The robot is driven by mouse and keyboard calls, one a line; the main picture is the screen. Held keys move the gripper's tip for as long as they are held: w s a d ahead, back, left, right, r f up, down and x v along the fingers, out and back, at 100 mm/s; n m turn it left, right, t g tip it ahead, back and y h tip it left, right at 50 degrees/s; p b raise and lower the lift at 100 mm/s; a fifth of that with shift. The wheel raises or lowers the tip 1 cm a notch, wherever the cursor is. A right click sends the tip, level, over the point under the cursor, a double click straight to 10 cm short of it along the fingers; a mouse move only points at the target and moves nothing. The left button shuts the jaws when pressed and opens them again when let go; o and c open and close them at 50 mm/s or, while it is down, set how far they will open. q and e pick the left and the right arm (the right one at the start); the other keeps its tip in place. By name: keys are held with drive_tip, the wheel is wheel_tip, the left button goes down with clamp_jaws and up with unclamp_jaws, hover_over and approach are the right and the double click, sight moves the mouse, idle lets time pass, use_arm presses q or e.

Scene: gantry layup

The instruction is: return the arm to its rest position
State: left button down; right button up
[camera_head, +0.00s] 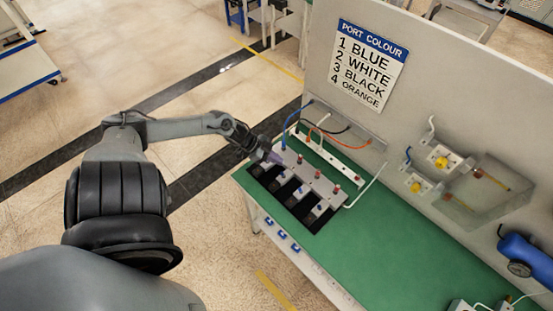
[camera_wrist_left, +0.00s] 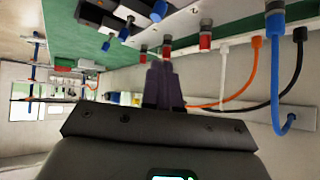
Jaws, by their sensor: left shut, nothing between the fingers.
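My left gripper (camera_head: 272,157) is at the back left end of the green workbench (camera_head: 375,246), close above a grey panel of connectors (camera_head: 315,182). In the left wrist view its two dark fingers (camera_wrist_left: 162,82) are together with nothing between them, pointing towards the red connectors (camera_wrist_left: 205,38). My left arm reaches in from the left of the head view. My right gripper is in neither view.
A port colour sign (camera_head: 367,63) hangs on the upright board. A blue cylinder (camera_head: 527,256) and yellow-knobbed fittings (camera_head: 440,161) are at the right. The floor left of the bench is open.

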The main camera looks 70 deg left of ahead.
use_arm(q)
drive_tip(key=s+d+n+t+h+p, duration=0.1)
drive_tip(key=s+d+n+h+p, duration=0.15)
drive_tip(key=d, duration=1.05)
drive_tip(key=w+d+r+t+y+p, duration=0.1)
drive_tip(key=w+d+r+p, duration=0.15)
drive_tip(key=d, duration=0.65)
drive_tip(key=w+d+r+y+p, duration=0.1)
drive_tip(key=d+r, duration=0.3)
drive_tip(key=d, duration=0.4)
drive_tip(key=d+r+n+y, duration=0.3)
drive_tip(key=d+r, duration=0.2)
drive_tip(key=r, duration=0.3)
drive_tip(key=s+a+r+g+y, duration=0.2)
drive_tip(key=s+g, duration=0.4)
drive_tip(key=s, duration=0.3)
drive_tip(key=shift+a+r+g+p, duration=0.3)
drive_tip(key=shift+a+r+p, duration=0.05)
drive_tip(key=shift+a, duration=0.1)
